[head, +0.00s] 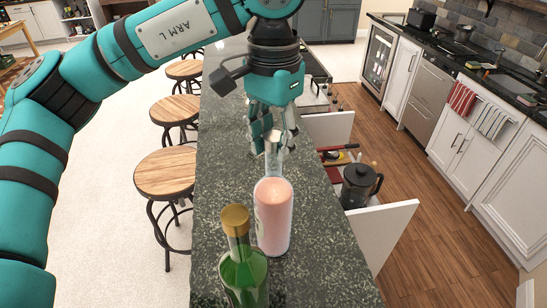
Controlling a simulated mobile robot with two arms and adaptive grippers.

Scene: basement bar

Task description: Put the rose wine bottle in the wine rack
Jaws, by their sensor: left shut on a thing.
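The rose wine bottle (273,218) is pink with a clear neck and looks upright over the dark stone counter (220,140). My left gripper (272,138) comes down from above and is shut on the neck of the rose bottle. I cannot tell whether the bottle's base touches the counter. I see no clear wine rack in the head view. My right gripper is out of view.
A green bottle (243,272) with a gold cap stands close in front of the rose bottle. Wooden stools (168,174) line the left side. Open drawers at the right hold a black coffee press (359,186). A glass-door cooler (379,62) stands farther back.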

